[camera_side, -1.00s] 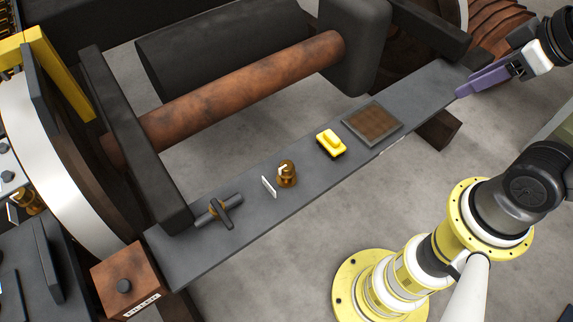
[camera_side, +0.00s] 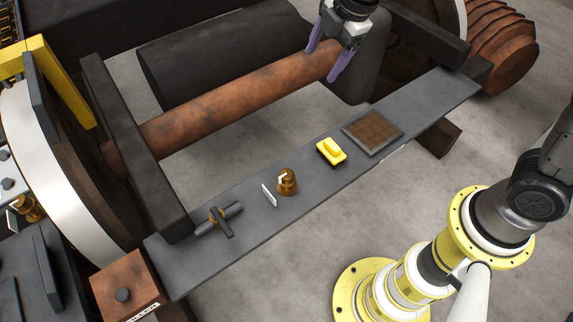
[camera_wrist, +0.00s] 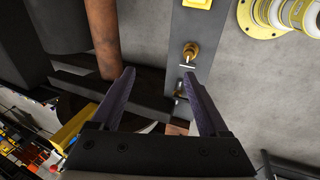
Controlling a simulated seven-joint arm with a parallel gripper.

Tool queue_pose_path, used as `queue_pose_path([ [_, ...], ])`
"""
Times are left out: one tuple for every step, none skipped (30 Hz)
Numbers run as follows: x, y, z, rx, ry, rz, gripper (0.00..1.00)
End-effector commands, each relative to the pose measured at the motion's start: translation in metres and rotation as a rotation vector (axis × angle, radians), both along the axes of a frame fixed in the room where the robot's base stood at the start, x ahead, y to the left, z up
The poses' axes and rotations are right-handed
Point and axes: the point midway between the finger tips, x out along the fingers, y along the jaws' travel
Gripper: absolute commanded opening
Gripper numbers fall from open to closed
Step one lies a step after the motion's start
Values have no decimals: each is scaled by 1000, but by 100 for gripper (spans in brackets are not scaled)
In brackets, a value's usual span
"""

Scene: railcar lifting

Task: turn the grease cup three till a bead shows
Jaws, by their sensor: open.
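A brass grease cup (camera_side: 287,183) with a white mark on its top stands on the dark grey plank (camera_side: 430,108), near its middle. A small white tag (camera_side: 269,194) stands just left of it; I cannot read a number on it. The brass cup (camera_wrist: 190,52) also shows in the wrist view, ahead and right of the jaws. My gripper (camera_side: 324,64) is open and empty, its purple fingers spread above the right end of the rusty axle. It is up and right of the cup in the side view, well apart from it. No bead can be made out at the cup.
On the plank are a dark T-handle (camera_side: 222,219), a yellow block (camera_side: 331,151) and a brown framed pad (camera_side: 374,132). The rusty axle (camera_side: 240,100) runs behind it. A rusty box (camera_side: 127,284) sits at its left end. Another brass fitting (camera_side: 29,208) shows far left.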

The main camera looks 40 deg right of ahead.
Motion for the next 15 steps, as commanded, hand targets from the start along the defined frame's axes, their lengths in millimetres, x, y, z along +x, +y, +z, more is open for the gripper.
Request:
queue_pose_path([
  [10, 13, -22, -19, 35, 52, 78],
  [14, 20, -34, -29, 52, 79, 78],
  [20, 29, -51, -41, 76, 114, 78],
  [23, 36, -64, -50, 94, 139, 78],
  [25, 42, -76, -57, 113, 161, 78],
  [27, 50, -94, -66, 139, 183, 78],
  [27, 56, -107, -73, 158, 195, 78],
  [27, 61, -119, -78, 177, 206, 78],
  [25, 67, -134, -86, 203, 219, 78],
  [24, 71, -145, -93, 222, 228, 78],
  [22, 75, -155, -98, 239, 236, 78],
  [18, 78, -166, -105, 260, 246, 78],
  [15, 80, -174, -110, 275, 252, 78],
  [12, 82, -180, -115, 288, 257, 78],
  [8, 84, -187, -120, 302, 263, 78],
])
